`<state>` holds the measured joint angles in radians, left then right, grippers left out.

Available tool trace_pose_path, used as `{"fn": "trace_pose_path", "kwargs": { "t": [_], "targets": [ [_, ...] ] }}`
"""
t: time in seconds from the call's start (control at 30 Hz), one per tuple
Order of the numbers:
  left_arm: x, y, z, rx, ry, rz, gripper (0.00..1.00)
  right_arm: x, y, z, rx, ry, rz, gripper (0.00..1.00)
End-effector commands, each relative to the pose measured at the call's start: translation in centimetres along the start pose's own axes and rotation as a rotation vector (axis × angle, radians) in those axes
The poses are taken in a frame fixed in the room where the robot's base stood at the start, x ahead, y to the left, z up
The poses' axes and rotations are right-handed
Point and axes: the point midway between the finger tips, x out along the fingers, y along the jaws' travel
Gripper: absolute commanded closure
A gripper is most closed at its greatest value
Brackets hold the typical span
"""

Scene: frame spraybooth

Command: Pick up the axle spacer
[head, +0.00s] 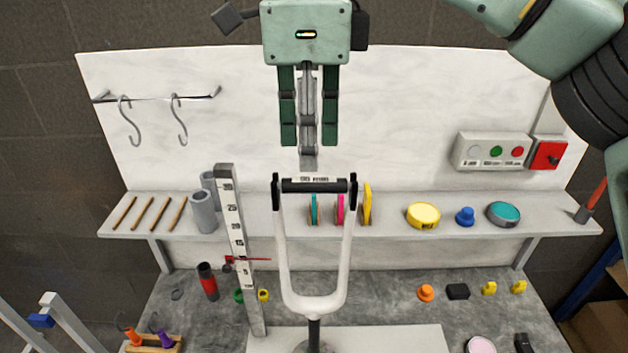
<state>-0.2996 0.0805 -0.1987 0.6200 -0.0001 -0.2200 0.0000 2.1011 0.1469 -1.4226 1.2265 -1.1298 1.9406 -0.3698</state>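A white fork (317,302) stands with its legs up in the middle. A black bar (315,186) spans between its two leg tips; it looks like the axle spacer, though no readable label confirms this. My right gripper (308,162) hangs from the top centre, pointing down. Its tip appears just above the bar in the picture, with a small gap; the depth between them is unclear. I see its fingers overlapping in line, so the opening between them is hidden. Nothing visible hangs from it. My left gripper is out of view.
An upright ruler (240,240) stands left of the fork. Small parts, including a black block (458,291), lie on the grey bench (400,310).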

Motion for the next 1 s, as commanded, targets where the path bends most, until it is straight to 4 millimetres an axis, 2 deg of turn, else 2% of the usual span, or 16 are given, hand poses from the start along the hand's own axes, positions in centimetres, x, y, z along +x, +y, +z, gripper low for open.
{"fn": "trace_pose_path", "kwargs": {
  "t": [0.27, 0.4, 0.7, 1.0],
  "targets": [
    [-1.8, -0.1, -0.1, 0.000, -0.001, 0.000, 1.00, 3.5, -0.7, -0.3, 0.000, -0.002, 0.006, 0.62],
    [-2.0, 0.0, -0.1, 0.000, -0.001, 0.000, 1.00, 5.3, -0.7, -0.2, 0.001, -0.005, 0.002, 0.62],
    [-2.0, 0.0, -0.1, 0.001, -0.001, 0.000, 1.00, 5.8, -0.7, -0.1, 0.002, -0.007, 0.002, 0.63],
    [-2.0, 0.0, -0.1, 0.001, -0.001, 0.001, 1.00, 5.8, -0.7, -0.1, 0.002, -0.007, 0.002, 0.89]
  ]
}}
